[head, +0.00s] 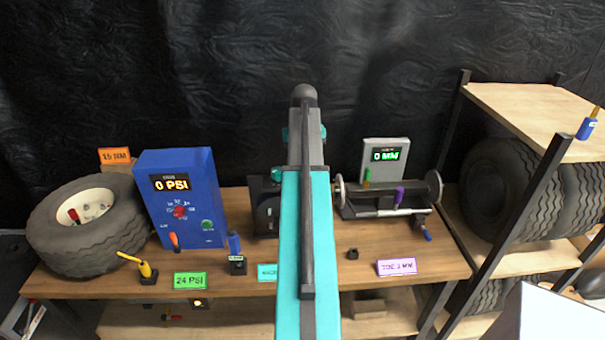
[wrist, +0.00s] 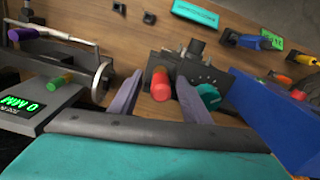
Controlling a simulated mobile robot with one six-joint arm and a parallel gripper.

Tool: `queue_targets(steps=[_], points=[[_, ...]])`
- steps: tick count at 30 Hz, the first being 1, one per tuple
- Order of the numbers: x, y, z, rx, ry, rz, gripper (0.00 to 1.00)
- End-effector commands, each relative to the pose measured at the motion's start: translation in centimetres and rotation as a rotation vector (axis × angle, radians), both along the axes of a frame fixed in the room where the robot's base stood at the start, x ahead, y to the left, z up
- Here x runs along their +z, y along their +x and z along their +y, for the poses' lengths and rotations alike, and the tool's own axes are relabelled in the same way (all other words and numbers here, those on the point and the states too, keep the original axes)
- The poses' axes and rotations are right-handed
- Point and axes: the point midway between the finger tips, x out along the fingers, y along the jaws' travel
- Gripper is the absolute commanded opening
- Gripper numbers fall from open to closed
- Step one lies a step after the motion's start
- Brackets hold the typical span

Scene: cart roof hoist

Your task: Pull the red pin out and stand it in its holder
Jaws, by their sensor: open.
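The red pin (wrist: 160,78) shows in the wrist view as a short red cylinder end at a black device (wrist: 187,66) with a teal knob. The two fingers of my gripper (wrist: 158,100) are open, one on each side of the pin; I cannot tell whether either touches it. In the head view my teal arm hides the pin, and only part of the black device (head: 264,208) shows left of the arm. A small black block (head: 352,253) with a dark opening sits on the bench right of my arm; I cannot tell whether it is the pin's holder.
A blue gauge box (head: 182,200) stands left of the device, close to my gripper in the wrist view (wrist: 275,120). A balancer with a shaft (head: 390,195) and a grey display (head: 385,157) stand to the right. A tyre (head: 75,235) lies at far left.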

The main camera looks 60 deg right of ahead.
Motion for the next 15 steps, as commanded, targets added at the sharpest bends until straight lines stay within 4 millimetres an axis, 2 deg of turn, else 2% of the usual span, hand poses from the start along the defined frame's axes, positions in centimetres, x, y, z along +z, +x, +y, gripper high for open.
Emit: queue_targets(steps=[3, 9, 11, 15], points=[[0.02, 0.03, 0.01, 0.0, 0.0, 0.0, 0.42], [0.03, 0.03, 0.01, 0.001, 0.0, 0.0, 0.08], [0.03, 0.02, 0.01, 0.0, -0.001, 0.001, 0.0], [0.05, 0.01, 0.0, 0.0, -0.001, 0.001, 0.0]])
